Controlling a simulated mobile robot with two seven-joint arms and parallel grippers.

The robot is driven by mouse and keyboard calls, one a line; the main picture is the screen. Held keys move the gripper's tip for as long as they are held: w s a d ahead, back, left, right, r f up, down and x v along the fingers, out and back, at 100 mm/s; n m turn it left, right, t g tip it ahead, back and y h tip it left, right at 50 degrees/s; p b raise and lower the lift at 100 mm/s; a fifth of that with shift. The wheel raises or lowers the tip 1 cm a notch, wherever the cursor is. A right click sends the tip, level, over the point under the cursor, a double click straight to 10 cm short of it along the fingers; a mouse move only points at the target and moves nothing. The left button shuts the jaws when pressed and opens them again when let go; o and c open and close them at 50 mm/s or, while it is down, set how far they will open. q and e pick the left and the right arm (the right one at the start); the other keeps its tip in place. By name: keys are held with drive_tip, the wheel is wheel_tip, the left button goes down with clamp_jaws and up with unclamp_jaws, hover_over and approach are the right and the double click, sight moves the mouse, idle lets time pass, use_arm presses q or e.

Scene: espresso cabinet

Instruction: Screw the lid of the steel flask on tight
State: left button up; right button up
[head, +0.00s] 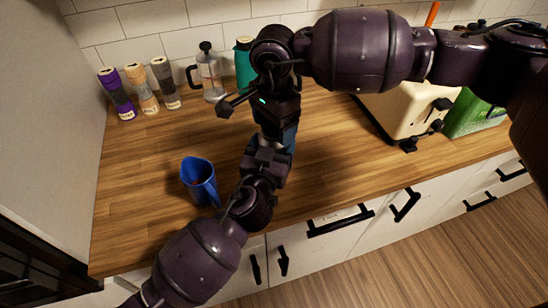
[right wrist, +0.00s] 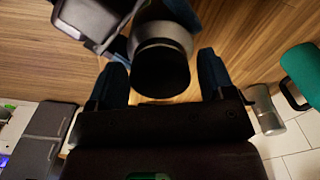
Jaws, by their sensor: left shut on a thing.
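The steel flask (right wrist: 160,28) shows in the right wrist view, its round black lid (right wrist: 160,68) facing the camera. My left gripper (right wrist: 125,40) is shut on the flask's body at the upper left of that view. My right gripper (right wrist: 163,78) is open, with one blue fingertip on each side of the lid and a small gap visible at both sides. I cannot tell how tightly the lid sits. In the head view my right gripper (head: 284,134) points down above my left gripper (head: 268,156), and the arms hide the flask.
A blue pitcher (head: 198,182) stands on the wooden counter (head: 140,180). Several canisters (head: 140,90), a French press (head: 210,78) and a teal vessel (head: 244,65) stand along the back. A cream appliance (head: 395,115) and green box (head: 475,115) are at right.

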drive_tip(key=c, duration=0.8)
drive_tip(key=m, duration=0.4)
drive_tip(key=shift+m, duration=0.4)
drive_tip(key=m, duration=0.3)
drive_tip(key=shift+c, duration=0.3)
drive_tip(key=o, duration=1)
